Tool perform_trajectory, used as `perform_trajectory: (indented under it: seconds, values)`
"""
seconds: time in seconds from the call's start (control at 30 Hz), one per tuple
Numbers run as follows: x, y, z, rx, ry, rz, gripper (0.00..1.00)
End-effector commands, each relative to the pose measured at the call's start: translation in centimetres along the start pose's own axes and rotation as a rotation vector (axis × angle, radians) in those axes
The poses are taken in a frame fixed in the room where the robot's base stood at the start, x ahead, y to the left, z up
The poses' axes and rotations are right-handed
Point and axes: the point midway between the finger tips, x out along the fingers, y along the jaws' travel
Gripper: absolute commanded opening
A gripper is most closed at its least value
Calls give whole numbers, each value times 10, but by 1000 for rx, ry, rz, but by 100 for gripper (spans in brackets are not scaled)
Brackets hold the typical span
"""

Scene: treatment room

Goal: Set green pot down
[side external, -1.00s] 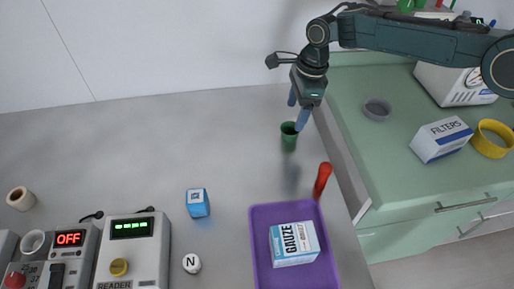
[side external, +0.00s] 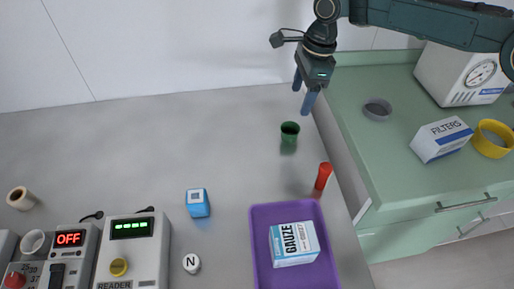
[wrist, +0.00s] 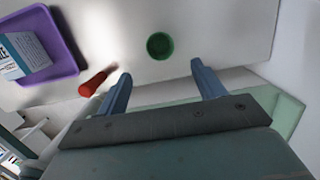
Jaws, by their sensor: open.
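The green pot (side external: 289,133) stands upright on the grey table, left of the green cabinet. It looks like a small dark green cup with an open top. In the wrist view the green pot (wrist: 159,46) lies beyond the fingertips, between their lines and apart from both. My gripper (side external: 303,104) is open and empty, above and slightly right of the pot in the side view. Its two blue fingers (wrist: 164,84) are spread in the wrist view, with nothing between them.
A red object (side external: 323,176) stands near the table's right edge. A purple tray (side external: 256,246) holds a gauze box (side external: 294,244). A blue box (side external: 198,203) stands left of it. The green cabinet (side external: 396,160) carries a filters box (side external: 440,139). The table's back left is clear.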

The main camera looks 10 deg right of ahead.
Motion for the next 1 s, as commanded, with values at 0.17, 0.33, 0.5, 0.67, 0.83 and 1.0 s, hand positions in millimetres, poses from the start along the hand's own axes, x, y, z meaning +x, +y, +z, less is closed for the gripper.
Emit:
perform_trajectory:
  seconds: [0.17,0.33,0.5,0.67,0.83,1.0]
  values:
    - [-6,0,-2,-12,-1,-4,69]
    - [-29,2,-13,-65,-7,-23,69]
    - [-70,9,-33,-167,-11,-56,69]
    - [-112,23,-58,-287,-8,-96,69]
    - [-152,44,-86,-418,6,-137,69]
    - [-187,71,-114,-548,28,-178,69]
